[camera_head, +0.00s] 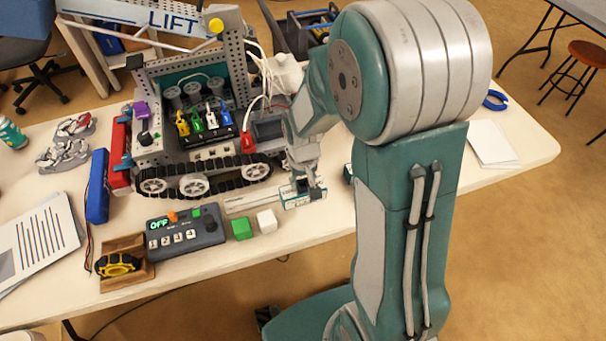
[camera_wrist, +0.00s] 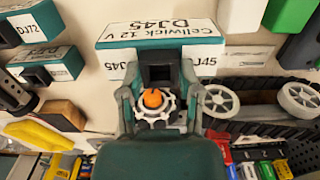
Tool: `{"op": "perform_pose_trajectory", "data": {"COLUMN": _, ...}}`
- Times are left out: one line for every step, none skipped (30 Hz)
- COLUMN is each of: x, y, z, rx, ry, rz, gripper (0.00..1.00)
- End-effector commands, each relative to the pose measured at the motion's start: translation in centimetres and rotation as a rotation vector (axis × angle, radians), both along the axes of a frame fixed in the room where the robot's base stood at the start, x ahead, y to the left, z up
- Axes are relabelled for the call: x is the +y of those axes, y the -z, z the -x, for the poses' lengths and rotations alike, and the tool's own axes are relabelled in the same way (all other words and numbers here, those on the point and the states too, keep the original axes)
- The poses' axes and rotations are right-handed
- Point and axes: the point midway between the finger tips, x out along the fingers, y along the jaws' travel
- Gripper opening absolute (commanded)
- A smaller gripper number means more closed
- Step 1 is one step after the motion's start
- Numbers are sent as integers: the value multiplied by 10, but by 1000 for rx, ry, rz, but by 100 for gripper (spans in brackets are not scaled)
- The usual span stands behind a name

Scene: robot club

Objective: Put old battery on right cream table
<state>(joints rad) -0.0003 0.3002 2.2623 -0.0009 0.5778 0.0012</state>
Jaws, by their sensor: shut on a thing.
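My gripper (camera_head: 305,188) points down beside the tracked robot, over the cream table (camera_head: 530,145). In the wrist view its two fingers (camera_wrist: 158,95) are shut on a teal battery with a white label (camera_wrist: 165,38) reading "Cellwick 12 V DJ45". The battery also shows below the gripper in the head view (camera_head: 297,200), at or just above the tabletop; I cannot tell if it touches. An orange knob on a toothed wheel (camera_wrist: 152,98) shows between the fingers. Another teal battery marked DJ72 (camera_wrist: 30,25) lies at the left of the wrist view. Nothing marks which battery is old.
The tracked robot (camera_head: 190,130) with its lift stands left of my gripper. A control box reading OFF (camera_head: 185,232), a green block (camera_head: 242,229) and a white block (camera_head: 267,221) are in front. My arm hides the middle. The table's right end holds white paper (camera_head: 492,143) and some bare room.

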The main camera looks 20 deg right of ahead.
Motion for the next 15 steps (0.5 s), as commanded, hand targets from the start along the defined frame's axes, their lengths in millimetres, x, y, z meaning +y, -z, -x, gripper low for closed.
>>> {"op": "perform_pose_trajectory", "data": {"x": 0, "y": 5, "z": 0, "rx": 2, "ry": 0, "rz": 0, "gripper": 0}}
{"op": "perform_pose_trajectory", "data": {"x": 0, "y": 8, "z": 0, "rx": 2, "ry": 0, "rz": 0, "gripper": 0}}
{"op": "perform_pose_trajectory", "data": {"x": 0, "y": 12, "z": 0, "rx": 2, "ry": 0, "rz": 0, "gripper": 0}}
{"op": "perform_pose_trajectory", "data": {"x": 0, "y": 15, "z": 0, "rx": 2, "ry": 0, "rz": 0, "gripper": 0}}
{"op": "perform_pose_trajectory", "data": {"x": 0, "y": 18, "z": 0, "rx": 2, "ry": 0, "rz": 0, "gripper": 0}}
{"op": "perform_pose_trajectory", "data": {"x": 0, "y": 22, "z": 1, "rx": 2, "ry": 0, "rz": 0, "gripper": 0}}
{"op": "perform_pose_trajectory", "data": {"x": 0, "y": 24, "z": 1, "rx": 2, "ry": 0, "rz": 0, "gripper": 0}}
{"op": "perform_pose_trajectory", "data": {"x": 0, "y": 27, "z": 0, "rx": 2, "ry": 0, "rz": 0, "gripper": 0}}
{"op": "perform_pose_trajectory", "data": {"x": 0, "y": 31, "z": 0, "rx": 2, "ry": 0, "rz": 0, "gripper": 0}}
{"op": "perform_pose_trajectory", "data": {"x": 0, "y": 34, "z": 0, "rx": 2, "ry": 0, "rz": 0, "gripper": 0}}
{"op": "perform_pose_trajectory", "data": {"x": 0, "y": 36, "z": 1, "rx": 2, "ry": 0, "rz": 0, "gripper": 0}}
{"op": "perform_pose_trajectory", "data": {"x": 0, "y": 39, "z": 0, "rx": 1, "ry": 0, "rz": 0, "gripper": 0}}
{"op": "perform_pose_trajectory", "data": {"x": 0, "y": 41, "z": 0, "rx": 1, "ry": 0, "rz": 0, "gripper": 0}}
{"op": "perform_pose_trajectory", "data": {"x": 0, "y": 43, "z": 1, "rx": 1, "ry": 0, "rz": 0, "gripper": 0}}
{"op": "perform_pose_trajectory", "data": {"x": 0, "y": 45, "z": 1, "rx": 1, "ry": 0, "rz": 0, "gripper": 0}}
